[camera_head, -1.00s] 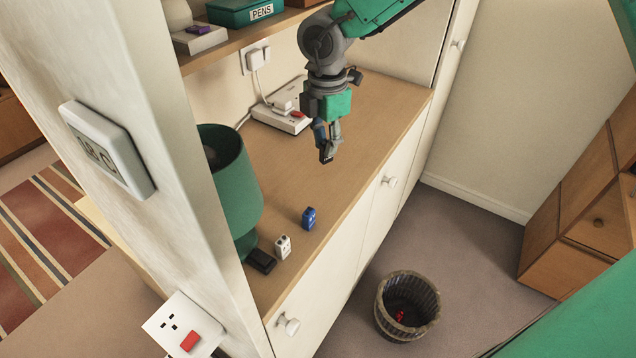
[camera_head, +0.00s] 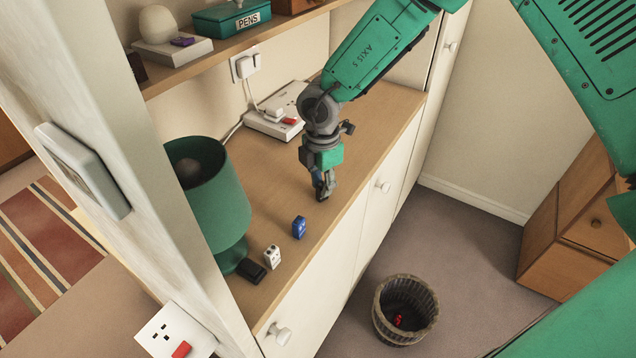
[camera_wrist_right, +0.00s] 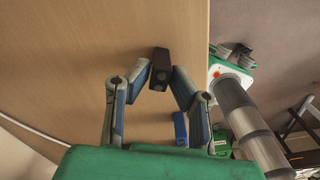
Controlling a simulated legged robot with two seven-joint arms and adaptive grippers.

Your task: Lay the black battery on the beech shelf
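My right gripper (camera_head: 322,188) is low over the pale wooden lower shelf (camera_head: 365,125), near its front edge. In the right wrist view, its fingertips (camera_wrist_right: 161,78) close in on both sides of a small black block, the black battery (camera_wrist_right: 161,62). In the head view the battery shows only as a dark bit at the fingertips. I cannot tell whether it touches the wood. My left gripper is not in view.
A green lamp (camera_head: 210,195) stands left, with a flat black item (camera_head: 251,271) by its base. A white device (camera_head: 277,112) with a cable is behind. An upper shelf (camera_head: 215,52) holds a PENS box (camera_head: 232,15). A waste basket (camera_head: 405,310) stands on the floor.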

